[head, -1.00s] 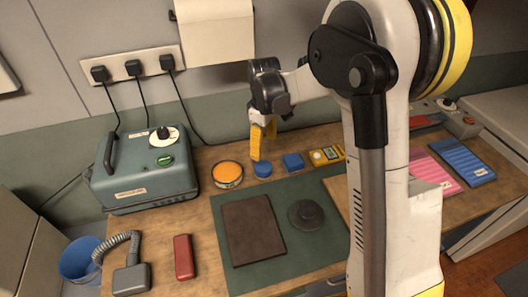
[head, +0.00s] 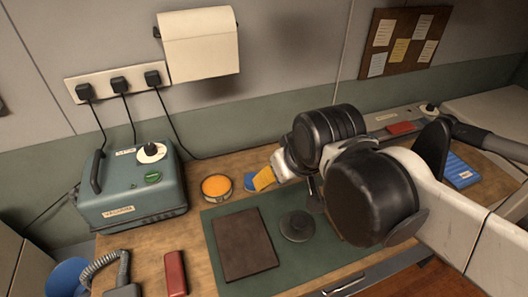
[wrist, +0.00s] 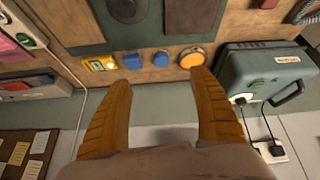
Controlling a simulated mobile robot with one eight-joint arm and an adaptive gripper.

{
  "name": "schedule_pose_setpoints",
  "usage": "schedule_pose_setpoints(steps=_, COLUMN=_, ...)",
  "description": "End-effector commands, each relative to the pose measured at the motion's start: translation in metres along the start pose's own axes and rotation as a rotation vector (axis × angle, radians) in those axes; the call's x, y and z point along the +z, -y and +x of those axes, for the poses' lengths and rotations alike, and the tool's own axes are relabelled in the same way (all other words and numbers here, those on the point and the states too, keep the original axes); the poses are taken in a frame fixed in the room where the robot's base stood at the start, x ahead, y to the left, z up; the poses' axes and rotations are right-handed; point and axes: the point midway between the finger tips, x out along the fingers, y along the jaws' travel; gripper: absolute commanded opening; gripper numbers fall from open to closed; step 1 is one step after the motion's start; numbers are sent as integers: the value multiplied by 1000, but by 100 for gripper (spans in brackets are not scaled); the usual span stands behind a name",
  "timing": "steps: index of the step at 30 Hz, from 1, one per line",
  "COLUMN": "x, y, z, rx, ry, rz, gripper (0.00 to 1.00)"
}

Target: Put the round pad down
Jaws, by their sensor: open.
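A small round blue pad (head: 250,183) lies on the wooden bench, just right of the orange tin, partly hidden by my fingers in the head view. In the wrist view the round blue pad (wrist: 161,59) shows beyond and between my fingertips, beside a squarer blue block (wrist: 132,61). My gripper (wrist: 160,78) is open with nothing between its yellow fingers. In the head view my gripper (head: 264,178) appears over the back edge of the bench, and its fingers are partly hidden by my wrist.
An orange tin (head: 217,187) stands left of the pad. A green mat (head: 213,223) holds a brown board (head: 243,245) and a dark disc (head: 297,226). A teal machine (head: 130,190) is at left. A yellow meter (wrist: 100,63) sits beside the blue block.

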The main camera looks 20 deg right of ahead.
Motion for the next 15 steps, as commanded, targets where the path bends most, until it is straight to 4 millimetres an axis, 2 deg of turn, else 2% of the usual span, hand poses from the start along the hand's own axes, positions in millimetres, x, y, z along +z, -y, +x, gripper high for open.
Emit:
schedule_pose_setpoints(steps=3, x=19, y=2, z=-4, rx=3, ry=-46, rz=58, gripper=72)
schedule_pose_setpoints(steps=6, x=25, y=3, z=-6, rx=4, ry=-70, rz=87, gripper=72)
schedule_pose_setpoints(steps=15, x=28, y=3, z=-6, rx=4, ry=-79, rz=101, gripper=72)
